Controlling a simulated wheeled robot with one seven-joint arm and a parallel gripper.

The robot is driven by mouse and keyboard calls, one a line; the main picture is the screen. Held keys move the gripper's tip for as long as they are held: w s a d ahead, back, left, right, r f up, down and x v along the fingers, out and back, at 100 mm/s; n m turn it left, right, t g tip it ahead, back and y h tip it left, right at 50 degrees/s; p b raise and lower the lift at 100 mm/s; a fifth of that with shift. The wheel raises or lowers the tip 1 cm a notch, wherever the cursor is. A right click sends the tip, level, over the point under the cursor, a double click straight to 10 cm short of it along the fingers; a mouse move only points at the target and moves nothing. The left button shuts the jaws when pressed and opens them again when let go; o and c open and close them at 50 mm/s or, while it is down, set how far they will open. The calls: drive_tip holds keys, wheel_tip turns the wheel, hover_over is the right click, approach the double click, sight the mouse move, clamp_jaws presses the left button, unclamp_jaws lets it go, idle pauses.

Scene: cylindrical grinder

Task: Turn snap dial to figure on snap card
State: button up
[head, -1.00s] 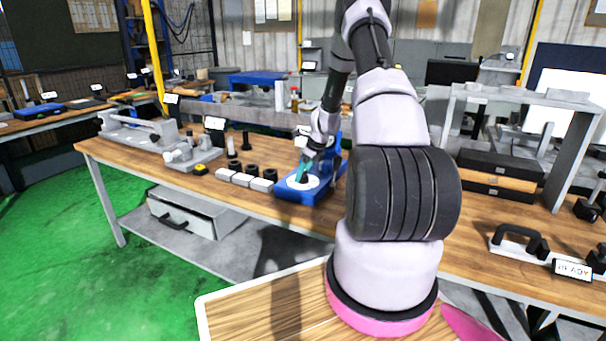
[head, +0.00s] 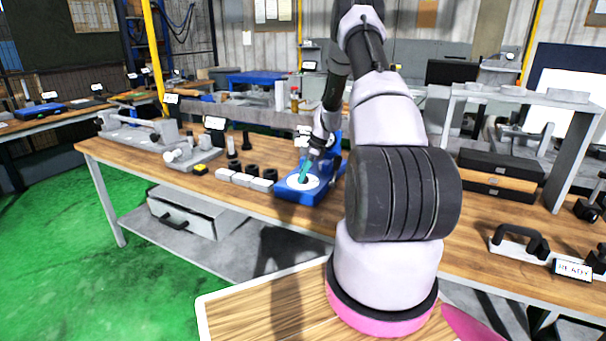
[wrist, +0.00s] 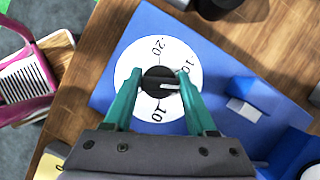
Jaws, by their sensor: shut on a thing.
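The snap dial shows in the wrist view as a dark round knob (wrist: 158,82) with a light pointer line, on a white disc (wrist: 134,59) marked with figures such as 20 and 10. The pointer lies toward the right of the knob in that view. The disc sits on a blue base (wrist: 222,62), which shows in the head view (head: 297,196) at the bench's front edge. My gripper (wrist: 158,84) has its teal fingers on either side of the knob, shut on it. It also shows over the disc in the head view (head: 304,176). I cannot make out a snap card.
Pale blocks (head: 243,180) and black rings (head: 253,171) stand left of the blue base. A grey fixture (head: 188,152) stands farther left. A black handle (head: 519,240) and a READY sign (head: 573,269) are at the right.

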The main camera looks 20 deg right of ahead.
drive_tip(key=n+g, duration=0.1)
drive_tip(key=n, duration=0.2)
drive_tip(key=n+g, duration=0.1)
drive_tip(key=n, duration=0.2)
drive_tip(key=shift+d+n, duration=0.1)
drive_tip(key=shift+n, duration=0.2)
drive_tip(key=shift+g, duration=0.3)
drive_tip(key=o, duration=1.3)
drive_tip(key=shift+o, duration=0.2)
drive_tip(key=v, duration=1)
drive_tip(key=shift+d+r, duration=0.3)
